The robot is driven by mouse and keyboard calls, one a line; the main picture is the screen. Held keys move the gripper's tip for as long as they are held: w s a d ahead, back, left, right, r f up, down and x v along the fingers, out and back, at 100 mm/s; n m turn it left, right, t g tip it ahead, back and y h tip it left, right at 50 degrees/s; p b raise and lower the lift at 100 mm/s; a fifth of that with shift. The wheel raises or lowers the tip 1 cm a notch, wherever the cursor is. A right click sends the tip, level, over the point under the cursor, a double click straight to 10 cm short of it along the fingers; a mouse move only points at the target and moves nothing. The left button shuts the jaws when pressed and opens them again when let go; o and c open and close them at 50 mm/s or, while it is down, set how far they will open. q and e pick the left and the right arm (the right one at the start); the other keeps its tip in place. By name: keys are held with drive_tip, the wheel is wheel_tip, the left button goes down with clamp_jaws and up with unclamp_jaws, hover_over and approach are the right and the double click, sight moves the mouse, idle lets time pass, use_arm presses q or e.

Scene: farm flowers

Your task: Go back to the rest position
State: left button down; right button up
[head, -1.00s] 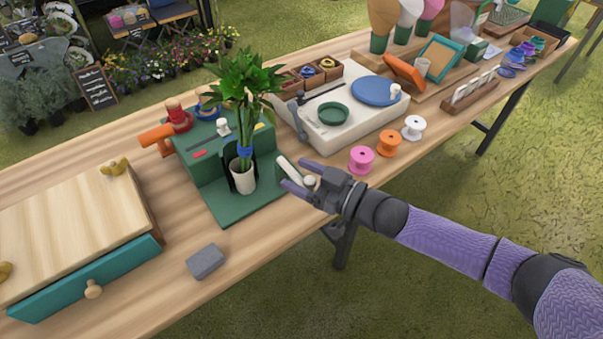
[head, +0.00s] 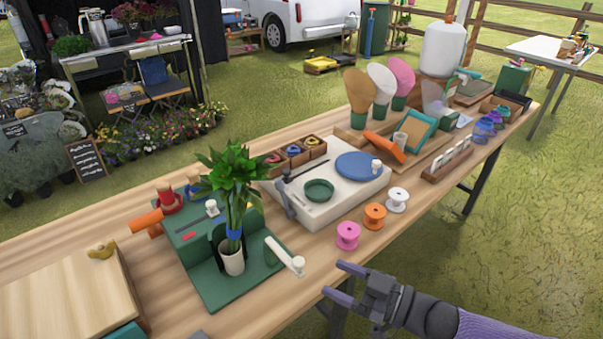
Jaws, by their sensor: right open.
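My right gripper (head: 345,284) is open and empty. It is in the head view at the lower middle, over the near edge of the table, to the right of the green stand (head: 222,295). It is apart from the white-handled lever (head: 285,256) on that stand. A leafy green bouquet (head: 233,190) with a blue band stands upright in a white cup (head: 231,262) on the stand. My left gripper is not in view.
The long wooden table (head: 290,325) holds a white station (head: 325,208) with a blue disc, pink (head: 348,235), orange (head: 374,215) and white (head: 397,199) spools, and a wooden drawer box (head: 65,300) at left.

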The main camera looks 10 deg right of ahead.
drive_tip(key=s+d+f+m+h, duration=0.3)
drive_tip(key=f+h, duration=0.2)
drive_tip(key=f, duration=0.5)
drive_tip(key=s+d+f+m+h, duration=0.25)
drive_tip(key=f+h, duration=0.25)
drive_tip(key=f, duration=0.5)
drive_tip(key=s+f+g+h, duration=0.1)
drive_tip(key=s+f+g, duration=0.2)
drive_tip(key=s, duration=0.7)
drive_tip(key=s+f+m+g+h, duration=0.1)
drive_tip(key=s+f+g, duration=0.3)
drive_tip(key=s, duration=0.6)
drive_tip(key=s+f+m+g+h, duration=0.1)
drive_tip(key=s+f+g, duration=0.3)
drive_tip(key=s, duration=0.6)
wheel_tip(320, 180, down, 3)
drive_tip(key=shift+s+r+h, duration=0.15)
drive_tip(key=shift+s+h, duration=0.1)
drive_tip(key=shift+h, duration=0.25)
